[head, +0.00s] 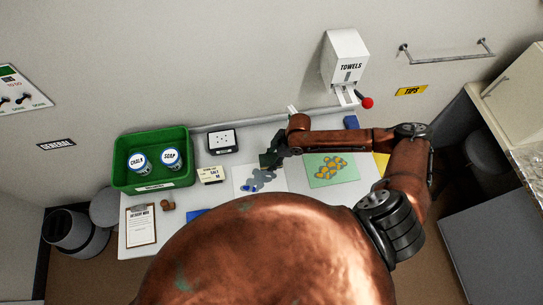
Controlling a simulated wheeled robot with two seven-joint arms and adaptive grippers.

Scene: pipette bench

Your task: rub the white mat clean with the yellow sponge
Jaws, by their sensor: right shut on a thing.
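The white mat (245,172) lies on the bench in front of the wall, with a grey-blue smear (262,180) across its middle. My right gripper (268,161) is over the back part of this mat, with the arm reaching in from the right. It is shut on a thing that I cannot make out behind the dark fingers. I cannot tell whether that thing touches the mat. A yellow patch (381,163) shows at the bench's right end, partly hidden by my right arm; I cannot tell what it is. My left gripper is not in view.
A green mat (312,181) with yellow-orange blotches lies right of the white mat. A green bin (121,176) with two jars, a cream box (210,175), a socket box (222,141) and a clipboard (141,225) stand left. A towel dispenser (345,57) hangs above.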

